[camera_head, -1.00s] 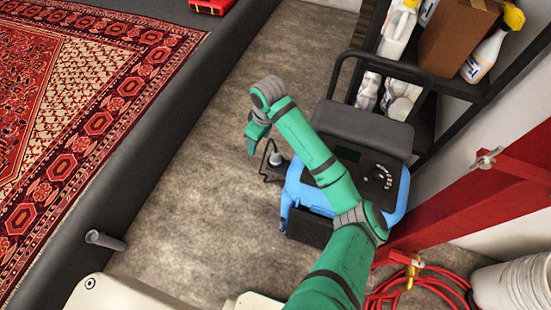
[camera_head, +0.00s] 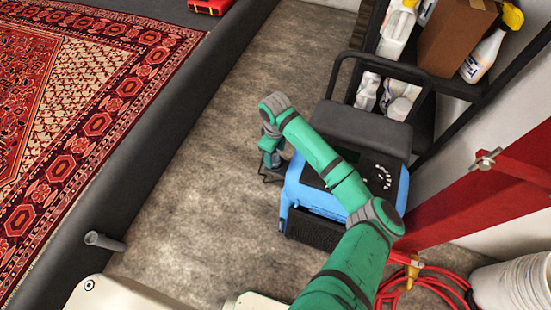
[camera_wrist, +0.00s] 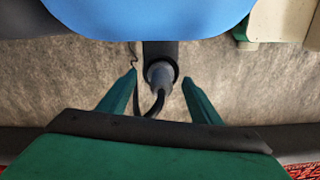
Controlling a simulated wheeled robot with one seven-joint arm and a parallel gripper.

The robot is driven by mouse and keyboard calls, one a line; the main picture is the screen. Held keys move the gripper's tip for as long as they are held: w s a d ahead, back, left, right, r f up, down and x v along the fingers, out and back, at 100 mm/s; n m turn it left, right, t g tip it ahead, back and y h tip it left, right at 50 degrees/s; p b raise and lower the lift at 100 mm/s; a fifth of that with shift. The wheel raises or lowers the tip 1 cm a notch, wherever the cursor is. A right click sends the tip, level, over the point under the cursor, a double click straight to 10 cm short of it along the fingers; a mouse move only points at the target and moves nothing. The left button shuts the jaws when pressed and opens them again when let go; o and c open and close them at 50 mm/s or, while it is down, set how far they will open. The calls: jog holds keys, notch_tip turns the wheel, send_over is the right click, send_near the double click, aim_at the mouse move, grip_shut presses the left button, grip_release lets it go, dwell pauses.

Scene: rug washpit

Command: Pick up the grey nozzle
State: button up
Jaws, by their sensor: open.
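The grey nozzle (camera_wrist: 161,74) shows in the wrist view, in a dark ring-shaped holder, with a black hose curving from it towards me. My gripper (camera_wrist: 160,78) is open, one green finger on each side of the nozzle in the picture. Gaps show on both sides, so nothing is held. I cannot tell whether the fingertips are level with the nozzle or short of it. In the head view my gripper (camera_head: 268,160) points down beside the left side of the blue machine (camera_head: 296,190) and mostly hides the nozzle and its holder.
The blue machine with its dark top and handle stands right of my gripper. A black shelf (camera_head: 440,112) with bottles and a box is behind it. A dark kerb (camera_head: 165,135) borders the rug (camera_head: 60,120) on the left. Grey floor (camera_head: 195,190) between is clear.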

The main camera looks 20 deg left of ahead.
notch_tip(320, 180, down, 2)
jog(key=shift+f, duration=0.1)
jog(key=shift+s+a+f, duration=0.15)
jog(key=shift+f, duration=0.05)
jog(key=c, duration=1.1)
jog(key=shift+c, duration=0.2)
jog(key=shift+r, duration=0.15)
